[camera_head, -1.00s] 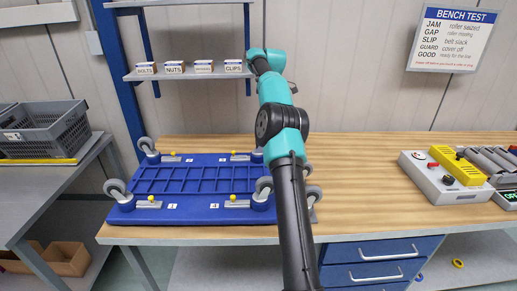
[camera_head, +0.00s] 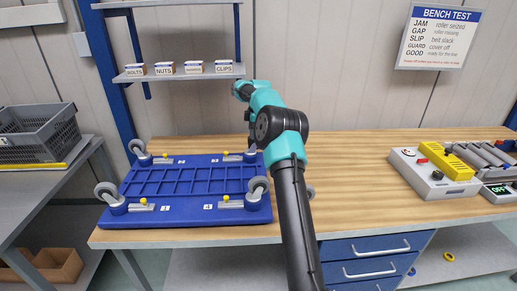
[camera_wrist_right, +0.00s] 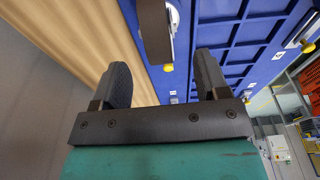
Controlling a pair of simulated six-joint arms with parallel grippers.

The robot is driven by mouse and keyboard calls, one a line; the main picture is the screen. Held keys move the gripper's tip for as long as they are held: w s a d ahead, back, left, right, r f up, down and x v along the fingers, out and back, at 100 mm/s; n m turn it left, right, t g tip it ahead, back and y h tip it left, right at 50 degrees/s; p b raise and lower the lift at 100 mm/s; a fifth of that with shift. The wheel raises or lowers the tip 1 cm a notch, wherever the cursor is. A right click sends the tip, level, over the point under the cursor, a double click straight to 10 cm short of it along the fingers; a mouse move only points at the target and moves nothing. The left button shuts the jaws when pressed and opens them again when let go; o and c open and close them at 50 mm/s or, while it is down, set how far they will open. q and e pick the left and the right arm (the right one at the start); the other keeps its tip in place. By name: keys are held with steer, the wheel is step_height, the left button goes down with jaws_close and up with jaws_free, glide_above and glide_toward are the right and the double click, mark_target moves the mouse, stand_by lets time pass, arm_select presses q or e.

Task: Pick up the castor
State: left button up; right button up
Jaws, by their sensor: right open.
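A blue base (camera_head: 190,210) lies on the wooden bench, with grey-wheeled castors at its corners. They include the back left castor (camera_head: 138,148), the front left castor (camera_head: 108,193) and the front right castor (camera_head: 257,190). My right arm comes up from the bottom and hides part of the base's right side; its gripper is mostly hidden behind the arm in the head view. In the right wrist view my right gripper (camera_wrist_right: 163,66) is open. A dark castor wheel (camera_wrist_right: 154,30) shows beyond and between its fingers; I cannot tell whether they touch. My left gripper is not in view.
A shelf (camera_head: 180,74) with small labelled boxes stands behind the bench. A grey crate (camera_head: 38,135) sits on a side table at left. A test unit (camera_head: 435,173) with yellow parts is at right. The bench between my arm and that unit is mostly clear.

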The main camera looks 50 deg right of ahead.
steer(key=shift+f, duration=0.3)
steer(key=shift+w+a+f, duration=0.1)
steer(key=shift+a+f, duration=0.05)
steer(key=shift+f, duration=2.5)
steer(key=shift+r, duration=0.1)
jaws_close()
steer(key=shift+r, duration=1.8)
steer(key=s+a+r, duration=0.1)
steer(key=s+a, duration=0.9)
steer(key=a, duration=0.2)
steer(key=shift+a+r, duration=0.15)
steer(key=shift+r, duration=0.05)
